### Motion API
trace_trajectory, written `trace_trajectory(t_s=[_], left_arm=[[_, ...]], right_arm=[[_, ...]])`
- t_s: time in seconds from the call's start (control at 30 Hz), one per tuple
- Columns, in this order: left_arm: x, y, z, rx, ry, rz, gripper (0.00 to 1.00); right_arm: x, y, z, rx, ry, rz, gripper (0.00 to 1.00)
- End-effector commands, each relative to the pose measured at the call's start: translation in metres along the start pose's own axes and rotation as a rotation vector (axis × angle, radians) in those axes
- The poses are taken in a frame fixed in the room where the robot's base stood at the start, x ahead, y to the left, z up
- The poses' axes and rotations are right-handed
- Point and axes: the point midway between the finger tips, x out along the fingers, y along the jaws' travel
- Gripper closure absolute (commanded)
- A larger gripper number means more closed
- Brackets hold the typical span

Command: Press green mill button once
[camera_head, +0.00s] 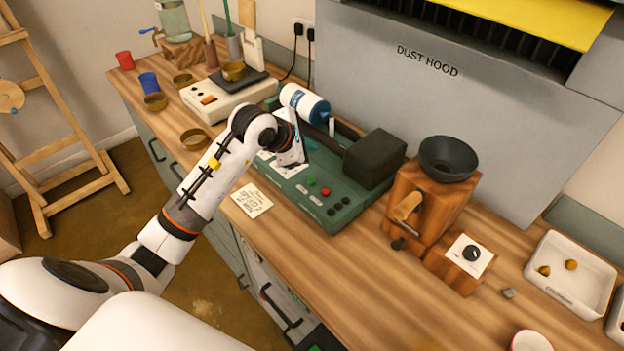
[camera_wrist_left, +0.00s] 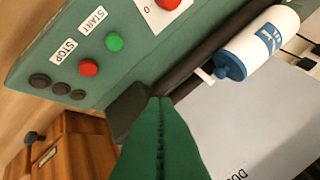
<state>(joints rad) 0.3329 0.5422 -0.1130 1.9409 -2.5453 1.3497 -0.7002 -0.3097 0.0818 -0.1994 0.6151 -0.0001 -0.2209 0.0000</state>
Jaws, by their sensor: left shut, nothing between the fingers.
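The green mill button (camera_head: 312,181) is on the sloping front of the green mill (camera_head: 345,212), beside a red button (camera_head: 325,191). In the left wrist view the green button (camera_wrist_left: 114,42) sits by a START label, and the red button (camera_wrist_left: 89,67) by a STOP label. My left gripper (camera_head: 292,163) is shut and empty over the left part of the mill, left of the green button in the head view. In the left wrist view its closed fingers (camera_wrist_left: 158,100) appear low in the middle, apart from the button. My right gripper is out of view.
A dark box (camera_head: 375,158) and a blue-and-white bottle (camera_head: 304,103) are at the back of the mill. Black knobs (camera_head: 338,207) line its front right. A wooden grinder (camera_head: 428,200) stands to the right. A paper note (camera_head: 252,200) lies in front on the wooden table.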

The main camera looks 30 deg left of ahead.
Motion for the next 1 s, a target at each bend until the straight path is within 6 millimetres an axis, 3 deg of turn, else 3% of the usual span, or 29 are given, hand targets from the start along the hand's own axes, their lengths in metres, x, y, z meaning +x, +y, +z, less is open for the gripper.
trace_trajectory(t_s=[0.23,0.6,1.0], left_arm=[[0.018,0.013,0.013,-0.003,0.001,0.003,1.0],[0.054,0.04,0.04,0.0,0.0,0.0,1.0],[0.059,0.044,0.043,-0.001,0.001,0.001,1.0]], right_arm=[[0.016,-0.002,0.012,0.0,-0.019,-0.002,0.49],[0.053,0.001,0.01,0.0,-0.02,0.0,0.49],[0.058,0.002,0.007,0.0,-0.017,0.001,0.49]])
